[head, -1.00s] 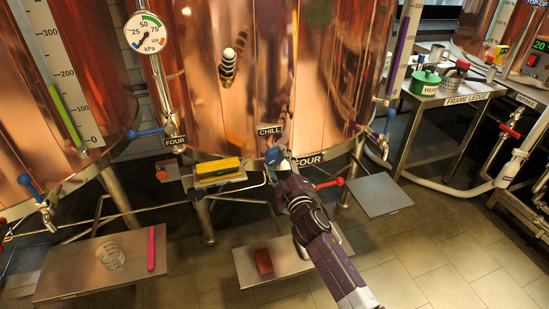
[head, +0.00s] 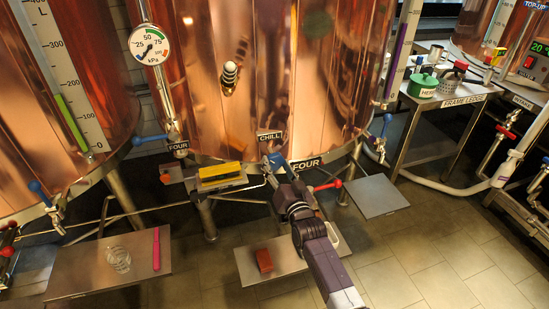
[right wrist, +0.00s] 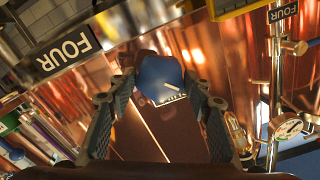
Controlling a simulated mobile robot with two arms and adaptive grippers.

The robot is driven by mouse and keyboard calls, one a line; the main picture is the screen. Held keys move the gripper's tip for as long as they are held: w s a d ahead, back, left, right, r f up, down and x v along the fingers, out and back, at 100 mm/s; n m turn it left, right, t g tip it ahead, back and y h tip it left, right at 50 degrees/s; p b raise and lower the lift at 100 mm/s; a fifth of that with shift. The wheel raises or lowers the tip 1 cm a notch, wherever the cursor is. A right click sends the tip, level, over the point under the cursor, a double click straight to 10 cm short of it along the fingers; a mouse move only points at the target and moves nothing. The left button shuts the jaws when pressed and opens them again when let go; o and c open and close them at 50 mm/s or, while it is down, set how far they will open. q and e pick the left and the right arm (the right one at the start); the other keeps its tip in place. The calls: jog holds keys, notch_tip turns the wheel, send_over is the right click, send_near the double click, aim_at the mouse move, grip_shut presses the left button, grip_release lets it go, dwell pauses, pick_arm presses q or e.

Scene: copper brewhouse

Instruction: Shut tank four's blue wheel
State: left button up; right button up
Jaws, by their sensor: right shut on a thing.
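Tank four is the large copper vessel (head: 270,70) in the middle of the head view, with FOUR plates (head: 306,164) at its lower edge. The blue wheel (head: 274,159) is small in the head view, just below the CHILL plate (head: 270,137) and partly hidden by my gripper. In the right wrist view the blue wheel (right wrist: 160,78) sits between both fingers. My right gripper (head: 279,167) is shut on it, its arm reaching up from the lower right. The wheel's exact turn cannot be told. My left gripper is not in view.
A red-handled valve (head: 327,186) is close right of my right wrist. A yellow block (head: 221,174) lies on a small shelf to the left. A low plate holds a red block (head: 264,261). A blue-handled valve (head: 385,126) is further right. Floor is open at lower right.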

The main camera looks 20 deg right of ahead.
jog(key=shift+d+f+m, duration=0.15)
jog(key=shift+f+m, duration=0.05)
jog(key=shift+m, duration=0.1)
jog(key=o, duration=1.1)
jog(key=shift+o, duration=0.2)
jog(key=shift+r, duration=0.15)
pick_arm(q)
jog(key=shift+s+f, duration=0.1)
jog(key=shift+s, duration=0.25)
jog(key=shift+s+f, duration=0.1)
pick_arm(e)
jog(key=shift+a, duration=0.25)
jog(key=shift+c, duration=0.4)
